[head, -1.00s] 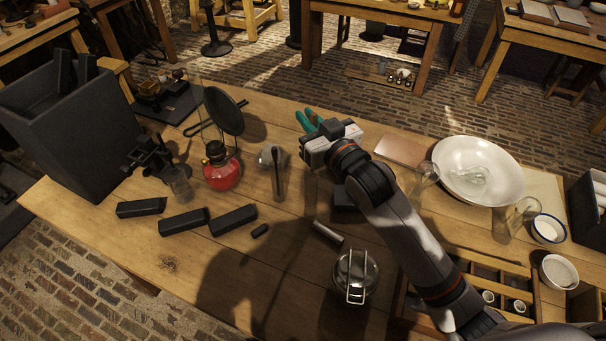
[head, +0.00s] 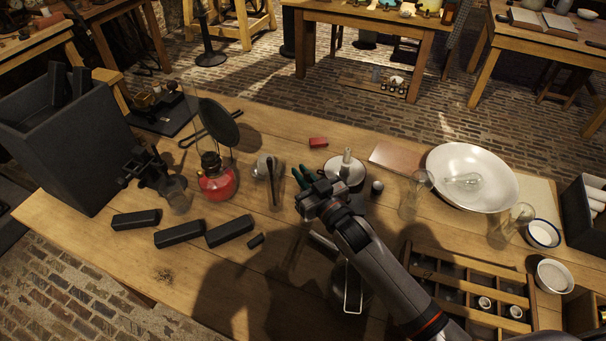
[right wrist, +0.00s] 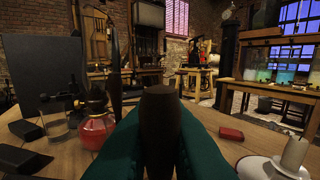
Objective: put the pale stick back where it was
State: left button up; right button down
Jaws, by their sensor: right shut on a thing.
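My right gripper (head: 303,178) has teal fingers and is over the middle of the table, left of the candle saucer. In the right wrist view the fingers (right wrist: 160,140) are closed on a dark brown, stick-like piece (right wrist: 160,115), which stands upright between them. The held piece cannot be made out in the head view. A pale candle (head: 347,158) stands upright in a white saucer (head: 336,175); it also shows at the lower right of the wrist view (right wrist: 295,152). A pale metal rod (head: 322,240) lies on the table, partly hidden by my arm. My left gripper is out of view.
A red lantern (head: 216,180) and glass jars stand left of the gripper. Dark blocks (head: 180,234) lie at the front left. A small red box (head: 318,142) is behind. A white bowl (head: 450,160) and a wooden compartment tray (head: 470,262) are to the right.

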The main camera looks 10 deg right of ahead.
jog(key=shift+f, duration=0.15)
jog(key=c, duration=1.5)
grip_release()
jog(key=shift+o, duration=0.2)
jog(key=b+v, duration=0.1)
jog(key=v, duration=1.1)
jog(key=shift+r+b, duration=0.25)
jog(key=shift+b, duration=0.1)
